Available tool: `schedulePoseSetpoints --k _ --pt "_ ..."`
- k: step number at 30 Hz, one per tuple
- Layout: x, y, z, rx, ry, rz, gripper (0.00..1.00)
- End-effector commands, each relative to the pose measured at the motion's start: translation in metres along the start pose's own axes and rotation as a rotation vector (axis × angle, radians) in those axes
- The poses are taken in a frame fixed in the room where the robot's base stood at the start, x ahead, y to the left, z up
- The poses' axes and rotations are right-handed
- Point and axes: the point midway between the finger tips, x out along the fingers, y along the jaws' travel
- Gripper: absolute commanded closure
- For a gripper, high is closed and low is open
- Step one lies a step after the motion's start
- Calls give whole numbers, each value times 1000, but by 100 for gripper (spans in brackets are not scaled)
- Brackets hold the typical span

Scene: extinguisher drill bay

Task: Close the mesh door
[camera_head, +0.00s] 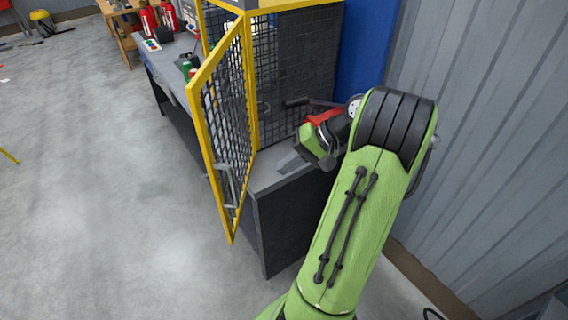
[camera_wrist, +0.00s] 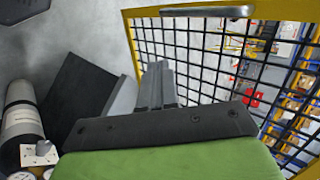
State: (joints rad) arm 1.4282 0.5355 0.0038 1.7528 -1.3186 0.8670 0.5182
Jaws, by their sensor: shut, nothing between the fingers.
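The mesh door (camera_head: 228,115) is a yellow frame with black wire mesh. It stands open, swung out from the yellow-framed cage (camera_head: 295,50) over the front of the bench. A grey bar handle (camera_head: 224,183) is low near its free edge. In the wrist view the mesh door (camera_wrist: 215,58) fills the upper right, with the handle (camera_wrist: 207,11) on its frame at the top.
The dark bench (camera_head: 290,215) stands below the cage. A blue panel (camera_head: 366,48) and a grey corrugated wall (camera_head: 490,120) close off the right side. Red extinguishers (camera_head: 150,20) stand at the back. The grey floor (camera_head: 95,190) left of the door is clear.

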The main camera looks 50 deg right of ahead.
Motion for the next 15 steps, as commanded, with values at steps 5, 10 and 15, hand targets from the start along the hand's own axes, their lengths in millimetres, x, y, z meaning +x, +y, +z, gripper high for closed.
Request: schedulePoseSetpoints --k 5,10,15 --pt "46 4 1 -2 -4 0 100" --pt "75 -7 1 -5 -3 1 100" --pt "90 -22 0 -2 -2 2 100"
